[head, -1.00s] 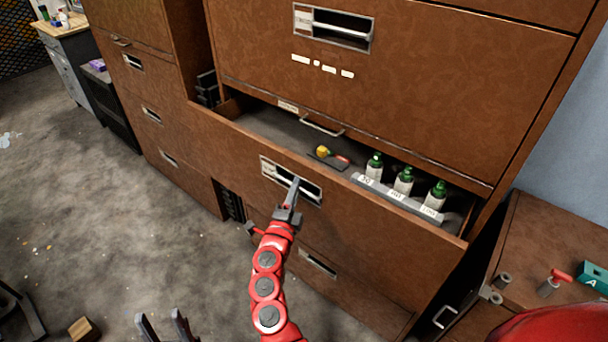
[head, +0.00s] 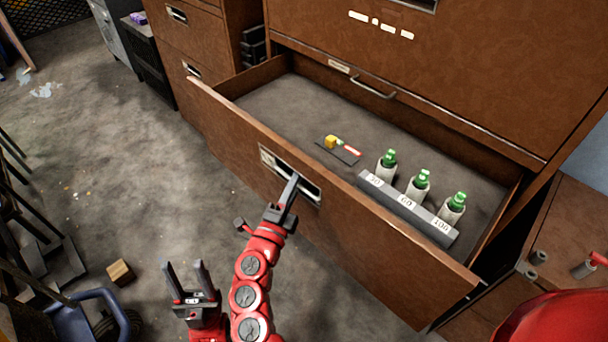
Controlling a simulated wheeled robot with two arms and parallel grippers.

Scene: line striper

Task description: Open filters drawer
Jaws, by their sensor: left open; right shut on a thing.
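The brown wooden drawer (head: 370,245) stands well out of its cabinet, with its grey inside floor in view. My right gripper (head: 290,188) is shut on the drawer's recessed metal handle (head: 312,192) at the front face. The fingers cover part of that handle. Inside the drawer, several green-capped bottles stand behind a grey rack (head: 408,208) marked with numbers. A small dark tray (head: 338,152) with a yellow piece and a red-and-white piece lies left of them. My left gripper (head: 187,280) is open and empty, low in the picture above the floor, left of my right arm.
Another cabinet (head: 185,40) stands at the upper left. A wooden block (head: 120,272) and a blue-framed object (head: 85,315) are on the floor at lower left. A brown bench (head: 575,225) is close to the drawer's right side. The concrete floor left of the drawer is mostly clear.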

